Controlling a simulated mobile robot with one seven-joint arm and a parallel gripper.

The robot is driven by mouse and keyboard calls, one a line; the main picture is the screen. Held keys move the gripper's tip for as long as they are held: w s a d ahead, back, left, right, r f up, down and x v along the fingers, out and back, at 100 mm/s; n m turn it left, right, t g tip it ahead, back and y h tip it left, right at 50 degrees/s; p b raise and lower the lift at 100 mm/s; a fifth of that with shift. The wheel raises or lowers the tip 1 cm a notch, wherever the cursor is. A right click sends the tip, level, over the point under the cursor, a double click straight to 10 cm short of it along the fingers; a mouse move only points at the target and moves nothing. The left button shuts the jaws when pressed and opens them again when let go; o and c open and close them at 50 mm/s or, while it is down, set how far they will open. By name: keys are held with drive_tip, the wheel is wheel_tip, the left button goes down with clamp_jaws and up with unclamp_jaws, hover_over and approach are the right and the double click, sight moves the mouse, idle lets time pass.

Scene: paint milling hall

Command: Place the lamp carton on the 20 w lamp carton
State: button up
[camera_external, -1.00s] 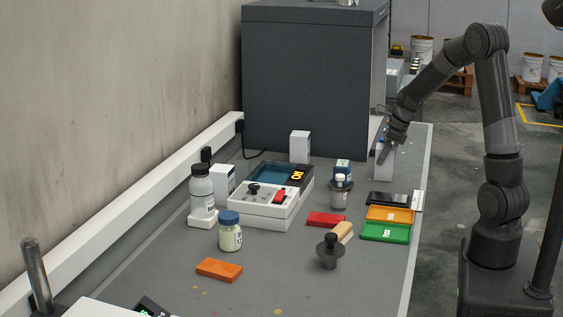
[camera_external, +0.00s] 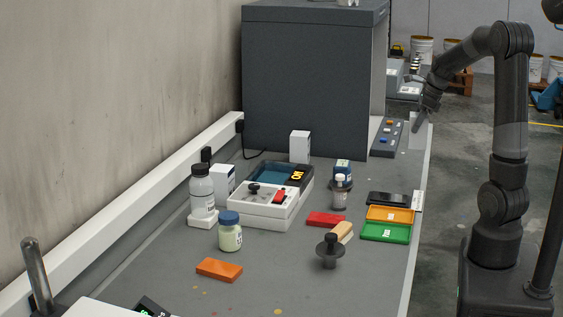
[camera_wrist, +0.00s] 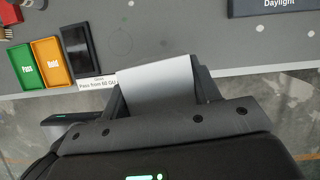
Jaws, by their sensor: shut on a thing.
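My gripper (camera_external: 428,100) is at the far right end of the bench, beside a button panel. In the wrist view it is shut on a plain pale carton (camera_wrist: 158,84), held between its fingers (camera_wrist: 158,95). In the external view this carton (camera_external: 418,125) is a small pale shape below the fingers, near the bench's right edge. Two white cartons stand elsewhere on the bench: one against the dark cabinet (camera_external: 300,146), one by the wall behind a grey bottle (camera_external: 223,182). Their print is too small to read, so I cannot tell which is the 20 w one.
A dark cabinet (camera_external: 312,85) fills the back. The button panel (camera_external: 387,138) lies between it and my gripper. Green (camera_external: 386,232) and orange (camera_external: 390,214) trays, a black device (camera_external: 387,198), bottles and a white instrument (camera_external: 263,205) crowd the middle.

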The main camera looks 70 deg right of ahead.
drive_tip(key=w+a+r+n+g+y, duration=0.25)
drive_tip(key=w+a+n+g, duration=0.55)
drive_tip(key=w+a+n, duration=2.1)
drive_tip(key=w+d+r+m+t+y, duration=0.2)
drive_tip(key=w+d+r+m+t, duration=0.15)
drive_tip(key=w+d+m, duration=0.75)
drive_tip(key=d+r+m+t+h, duration=0.3)
drive_tip(key=d+m+t+h, duration=0.2)
drive_tip(key=d+m, duration=1.35)
drive_tip(key=shift+m, duration=0.35)
drive_tip(key=f, duration=0.8)
drive_tip(key=shift+w+a+f, duration=0.1)
drive_tip(key=shift+a+f, duration=0.1)
drive_tip(key=shift+f, duration=0.1)
